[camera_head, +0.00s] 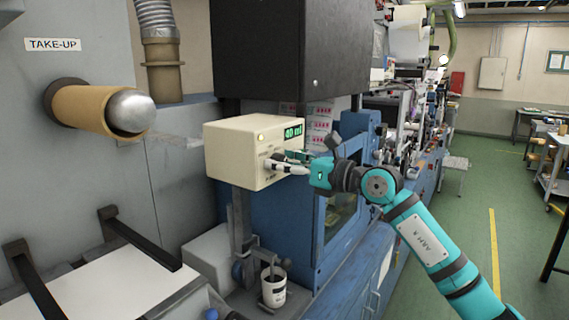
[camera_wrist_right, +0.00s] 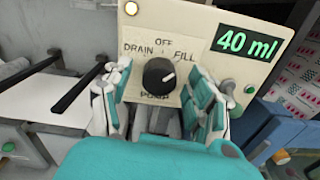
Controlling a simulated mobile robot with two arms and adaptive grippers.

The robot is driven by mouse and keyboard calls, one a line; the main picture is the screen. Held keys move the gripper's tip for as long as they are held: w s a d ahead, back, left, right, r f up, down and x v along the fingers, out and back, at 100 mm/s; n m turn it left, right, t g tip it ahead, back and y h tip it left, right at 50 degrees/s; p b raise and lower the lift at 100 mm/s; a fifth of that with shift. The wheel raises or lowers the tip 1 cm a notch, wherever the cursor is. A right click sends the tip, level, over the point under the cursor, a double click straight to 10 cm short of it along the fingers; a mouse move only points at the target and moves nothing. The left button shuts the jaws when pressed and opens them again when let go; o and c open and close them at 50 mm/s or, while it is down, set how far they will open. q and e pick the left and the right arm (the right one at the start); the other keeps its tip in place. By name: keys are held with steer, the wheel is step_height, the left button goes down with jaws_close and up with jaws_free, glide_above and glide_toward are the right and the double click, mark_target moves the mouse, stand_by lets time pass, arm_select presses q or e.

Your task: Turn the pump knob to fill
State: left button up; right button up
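The pump control box (camera_head: 238,150) is a cream box on a stand. Its face (camera_wrist_right: 200,22) carries the words DRAIN, OFF, FILL and PUMP and a green display (camera_wrist_right: 246,43) reading 40 ml. My right gripper (camera_wrist_right: 160,100) is open, with one finger on each side of the knob and visible gaps between. In the head view my right gripper (camera_head: 290,166) is at the box's face, largely hiding the knob. My left gripper is not in view.
An amber lamp (camera_wrist_right: 131,8) is lit on the box. A white cup (camera_head: 273,290) stands below the box. A black housing (camera_head: 285,50) hangs above it, and a blue machine cabinet (camera_head: 335,235) stands behind my gripper.

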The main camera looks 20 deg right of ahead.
steer(key=v, duration=1.2)
